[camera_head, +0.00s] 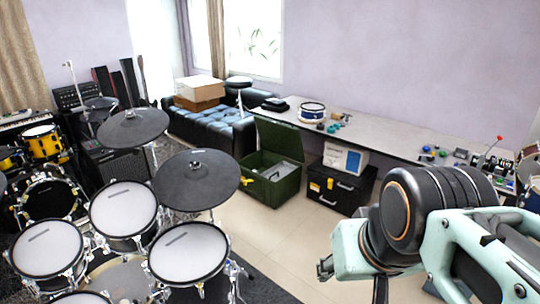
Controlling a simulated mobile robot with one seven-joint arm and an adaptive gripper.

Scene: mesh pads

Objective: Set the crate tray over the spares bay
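A dark green crate (270,192) stands on the floor in front of the long table, its lid (277,137) raised at the back. A grey flat piece, apparently the crate tray (285,171), shows inside toward the right; its exact seating is unclear. A yellow mark or part shows near its left end. I cannot pick out a spares bay; it may be hidden inside the crate. My mint and black arm fills the lower right. A small dark part at its left end may be my gripper (325,267); its fingers are not clear. It is apart from the crate.
The long table (390,131) carries a small drum and small items. Drums and cymbals (196,180) crowd the left. Bare floor (285,235) lies before the crate.

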